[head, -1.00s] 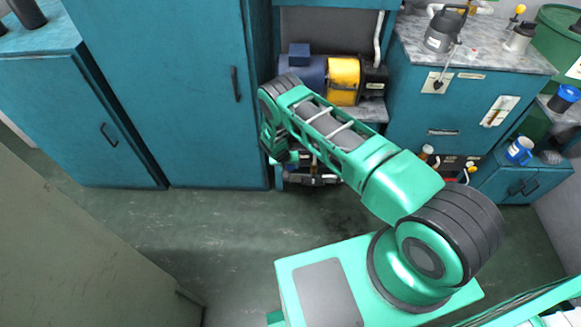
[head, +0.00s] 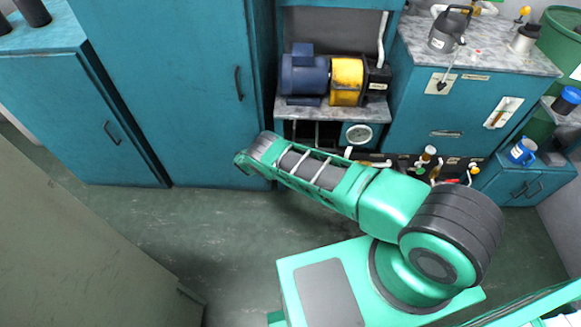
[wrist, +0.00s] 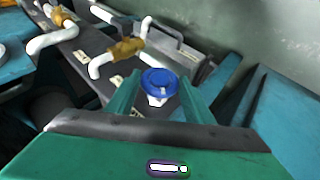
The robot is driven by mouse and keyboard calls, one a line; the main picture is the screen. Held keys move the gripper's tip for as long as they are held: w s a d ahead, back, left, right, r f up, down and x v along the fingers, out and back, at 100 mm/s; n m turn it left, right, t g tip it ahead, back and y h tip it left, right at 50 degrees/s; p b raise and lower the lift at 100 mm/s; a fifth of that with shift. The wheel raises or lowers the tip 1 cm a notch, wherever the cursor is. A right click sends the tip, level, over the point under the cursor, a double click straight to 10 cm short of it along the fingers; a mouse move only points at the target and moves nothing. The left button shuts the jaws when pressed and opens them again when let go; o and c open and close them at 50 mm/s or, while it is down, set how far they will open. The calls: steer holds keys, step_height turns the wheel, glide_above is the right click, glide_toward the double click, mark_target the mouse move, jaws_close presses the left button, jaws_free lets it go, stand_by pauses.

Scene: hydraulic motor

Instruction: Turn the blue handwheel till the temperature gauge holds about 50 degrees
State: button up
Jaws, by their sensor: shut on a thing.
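The blue handwheel (wrist: 159,80) shows in the middle of the wrist view, on a white valve fitting. My gripper (wrist: 158,88) is shut on it, with one green finger on each side. In the head view my arm reaches to the lower front of the teal bench, and my gripper and the handwheel are hidden there. A round white dial gauge (head: 360,133) sits on a teal panel below the blue and yellow motor. Its needle and reading are too small to tell.
Brass valves (wrist: 126,48) on white pipes stand beyond the handwheel. A blue and yellow motor (head: 303,77) sits on the shelf above. A tall teal cabinet (head: 175,90) stands close to the left of my arm. The floor (head: 225,235) in front is clear.

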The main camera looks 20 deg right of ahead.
steer(key=shift+a+f, duration=0.15)
steer(key=shift+a, duration=0.2)
steer(key=o, duration=1)
steer(key=shift+w, duration=0.1)
steer(key=shift+o, duration=0.2)
steer(key=shift+d, duration=0.1)
steer(key=v, duration=1)
steer(key=shift+a+r, duration=0.25)
steer(key=shift+a, duration=0.1)
